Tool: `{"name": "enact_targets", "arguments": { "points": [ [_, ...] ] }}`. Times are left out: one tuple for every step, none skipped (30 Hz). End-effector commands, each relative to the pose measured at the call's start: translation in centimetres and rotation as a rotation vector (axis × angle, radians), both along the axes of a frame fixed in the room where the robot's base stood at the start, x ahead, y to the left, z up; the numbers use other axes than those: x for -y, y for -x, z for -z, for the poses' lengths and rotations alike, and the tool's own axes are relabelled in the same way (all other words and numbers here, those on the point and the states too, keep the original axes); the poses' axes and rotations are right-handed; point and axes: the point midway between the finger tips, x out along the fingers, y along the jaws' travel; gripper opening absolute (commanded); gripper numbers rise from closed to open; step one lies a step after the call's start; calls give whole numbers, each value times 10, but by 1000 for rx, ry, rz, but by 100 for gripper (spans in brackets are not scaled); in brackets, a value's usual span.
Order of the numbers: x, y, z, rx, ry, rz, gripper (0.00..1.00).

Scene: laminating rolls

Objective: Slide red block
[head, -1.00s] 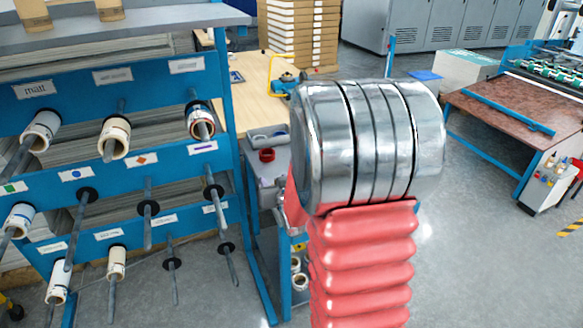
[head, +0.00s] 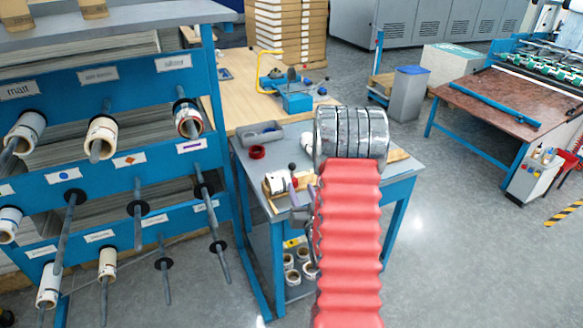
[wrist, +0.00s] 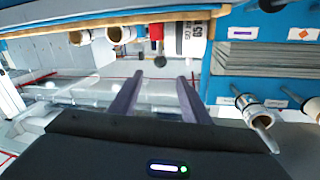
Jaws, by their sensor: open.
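A small red block (head: 295,181) sits at the right end of a white roll (head: 276,182) near the front left of the grey-topped bench (head: 400,168). A black knob (head: 292,167) shows by it. In the wrist view, which appears upside down, the red block (wrist: 156,31) lies beside the labelled roll (wrist: 192,40), with the black knob (wrist: 160,61) below it. My gripper (wrist: 160,78) is open and empty, its two purple fingers pointing towards the block but apart from it. In the head view my gripper (head: 297,195) is at the bench's front, partly hidden by my arm.
A rack (head: 130,165) with rolls on pegs stands close on the left. Open floor (head: 460,240) is at right.

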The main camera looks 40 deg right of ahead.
Motion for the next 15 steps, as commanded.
{"name": "enact_targets", "arguments": {
  "points": [
    [0,0,0,0,0,0,43],
    [0,0,0,0,0,0,43],
    [0,0,0,0,0,0,43],
    [0,0,0,0,0,0,43],
    [0,-1,0,0,0,0,43],
    [1,-1,0,0,1,0,43],
    [1,-2,0,0,1,0,43],
    [2,-4,0,0,1,0,43],
    [3,-6,0,0,1,0,43],
    [4,-8,0,0,1,0,43],
    [5,-10,0,-1,0,0,43],
    [7,-13,0,-1,0,0,43],
    [8,-17,0,0,1,0,43],
    [10,-20,0,-1,2,-1,43],
    [12,-25,0,-2,1,-1,43]
  ]
}}
